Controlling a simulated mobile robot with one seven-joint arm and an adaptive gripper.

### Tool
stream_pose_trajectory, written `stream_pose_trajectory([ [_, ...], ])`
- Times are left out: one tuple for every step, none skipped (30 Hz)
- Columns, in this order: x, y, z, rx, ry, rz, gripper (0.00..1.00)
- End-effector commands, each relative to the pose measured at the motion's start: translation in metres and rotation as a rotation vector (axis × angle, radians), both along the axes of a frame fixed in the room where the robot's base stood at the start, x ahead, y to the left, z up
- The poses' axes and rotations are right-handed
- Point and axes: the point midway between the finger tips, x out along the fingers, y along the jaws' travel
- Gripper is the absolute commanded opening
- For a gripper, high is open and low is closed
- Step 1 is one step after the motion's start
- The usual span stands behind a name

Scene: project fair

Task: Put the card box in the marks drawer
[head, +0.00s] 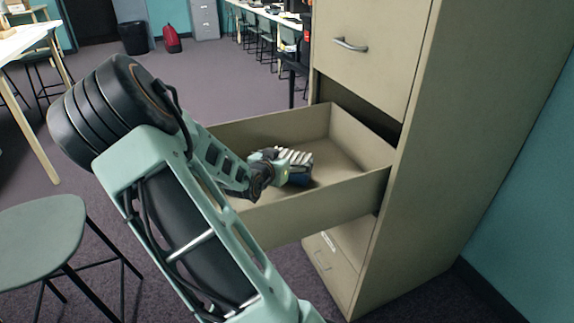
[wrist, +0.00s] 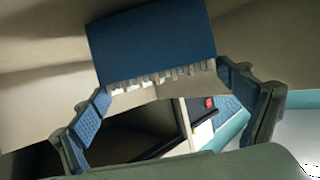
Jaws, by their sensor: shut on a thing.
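The card box is dark blue with a row of white cards along one side. In the head view the box (head: 300,179) is inside the open drawer (head: 290,222), near its middle. My gripper (head: 284,166) reaches over the drawer's side and is shut on the box. In the wrist view the card box (wrist: 150,45) sits between the two blue-padded fingertips of my gripper (wrist: 162,85), tilted a little. I cannot tell whether the box touches the drawer floor. No label shows on the open drawer, so I cannot read whether it is the marks drawer.
The beige cabinet (head: 420,170) has a closed drawer with a metal handle (head: 350,45) above and another drawer (head: 335,262) below. A grey-green stool (head: 40,228) stands at the lower left.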

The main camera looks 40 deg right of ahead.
Motion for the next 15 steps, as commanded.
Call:
stream_pose_trajectory([
  [0.0005,-0.0006,-0.0052,-0.003,-0.002,0.000,0.59],
  [0.0007,-0.0003,-0.0056,-0.002,-0.003,0.001,0.59],
  [0.0007,-0.0003,-0.0050,-0.002,-0.003,0.001,0.59],
  [0.0009,-0.0001,-0.0044,-0.001,-0.003,0.000,0.59],
  [0.0009,-0.0001,-0.0040,-0.001,-0.003,0.000,0.59],
  [0.0009,-0.0001,-0.0039,-0.001,-0.003,0.000,0.59],
  [0.0008,-0.0002,-0.0039,-0.001,-0.003,0.000,0.59],
  [0.0008,-0.0002,-0.0039,-0.001,-0.003,0.000,0.59],
  [0.0008,-0.0002,-0.0047,-0.001,-0.003,0.000,0.59],
  [0.0008,-0.0002,-0.0057,-0.001,-0.003,0.000,0.59],
  [0.0008,-0.0001,-0.0069,-0.001,-0.003,0.000,0.59],
  [0.0008,-0.0001,-0.0084,-0.001,-0.003,0.000,0.59],
  [0.0005,0.0003,-0.0080,0.001,-0.001,0.001,0.97],
  [0.0005,0.0003,-0.0077,0.001,-0.001,0.001,1.00],
  [0.0004,0.0003,-0.0077,0.001,-0.001,0.001,1.00],
])
